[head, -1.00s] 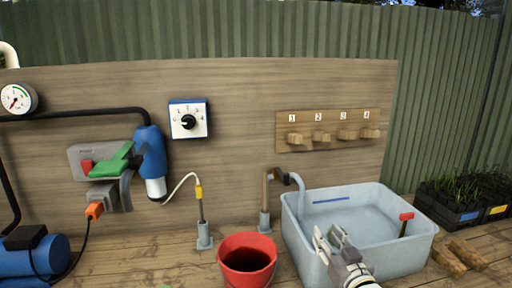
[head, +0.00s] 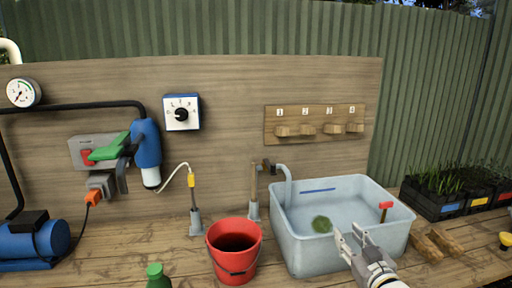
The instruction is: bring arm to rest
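My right gripper (head: 350,232) comes in from the lower right and is at the front of the grey tub (head: 300,248). Its two fingers are apart, with nothing seen between them. A fuzzy green round thing (head: 322,224) shows inside the tub, just left of the fingertips and apart from them in the picture. My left gripper is not in view.
A red bucket (head: 218,262) stands left of the tub, with a green bottle top (head: 157,277) at the lower left. A tap (head: 287,178) reaches over the tub. Wooden pegs (head: 308,129), a dial (head: 182,114) and a blue pump (head: 32,245) are farther back or left.

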